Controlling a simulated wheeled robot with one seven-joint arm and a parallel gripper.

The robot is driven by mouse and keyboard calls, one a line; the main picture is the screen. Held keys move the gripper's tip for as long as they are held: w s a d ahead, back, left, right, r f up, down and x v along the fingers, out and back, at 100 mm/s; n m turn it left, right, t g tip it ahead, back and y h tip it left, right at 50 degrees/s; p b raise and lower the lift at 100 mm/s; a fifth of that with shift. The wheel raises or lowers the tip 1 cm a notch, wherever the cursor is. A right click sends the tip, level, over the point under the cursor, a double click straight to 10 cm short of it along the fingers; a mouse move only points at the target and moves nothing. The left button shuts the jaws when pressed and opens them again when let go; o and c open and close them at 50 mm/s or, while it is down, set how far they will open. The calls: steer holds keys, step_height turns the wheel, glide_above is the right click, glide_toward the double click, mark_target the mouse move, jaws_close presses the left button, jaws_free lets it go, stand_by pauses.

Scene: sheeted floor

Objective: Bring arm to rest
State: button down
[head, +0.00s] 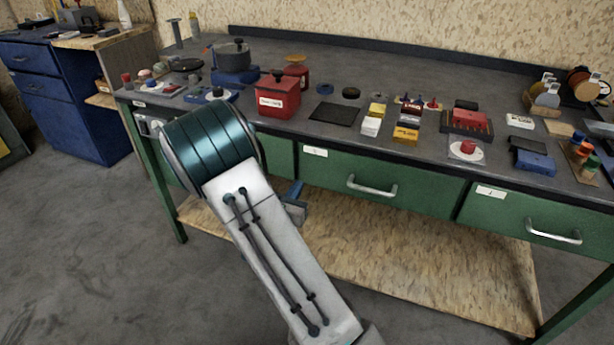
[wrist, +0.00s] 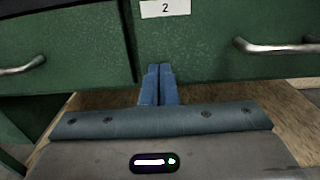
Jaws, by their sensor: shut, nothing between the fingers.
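My arm extends from the bottom of the head view up to a teal joint in front of the workbench's left part. My gripper (wrist: 159,70) shows in the wrist view with its two blue fingers together and nothing between them. The fingers point at the green drawer front (wrist: 205,50), below its white label marked 2 (wrist: 165,8). In the head view only a small blue part of the gripper (head: 295,190) shows beside my forearm, in front of the bench and below the drawer; the rest is hidden. I cannot tell whether the fingertips touch the drawer.
The workbench top (head: 340,75) holds a red box (head: 277,100), a dark pot (head: 233,55), small boxes and spools. Metal drawer handles (head: 371,187) stick out in front. A wooden lower shelf (head: 420,265) lies underneath. A blue cabinet (head: 65,110) stands at left. Grey floor (head: 90,240) is clear at left.

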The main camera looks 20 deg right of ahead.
steer(key=s+v, duration=0.1)
steer(key=v, duration=0.5)
steer(key=s+d+r+m+g+y+p, duration=0.1)
steer(key=s+d+r+m+g+p, duration=0.3)
steer(key=s+r+m+g, duration=0.4)
steer(key=s+d+r+m+g+y+p, duration=0.1)
steer(key=s+d+r+m+g+p, duration=0.2)
steer(key=s+r+m+g+p, duration=0.4)
steer(key=s+a+r+m+t+y+p, duration=0.5)
steer(key=a+r+m+y, duration=0.5)
steer(key=a+r+m, duration=0.2)
steer(key=shift+a+y, duration=0.25)
steer(key=shift+y, duration=0.15)
steer(key=shift+r, duration=0.1)
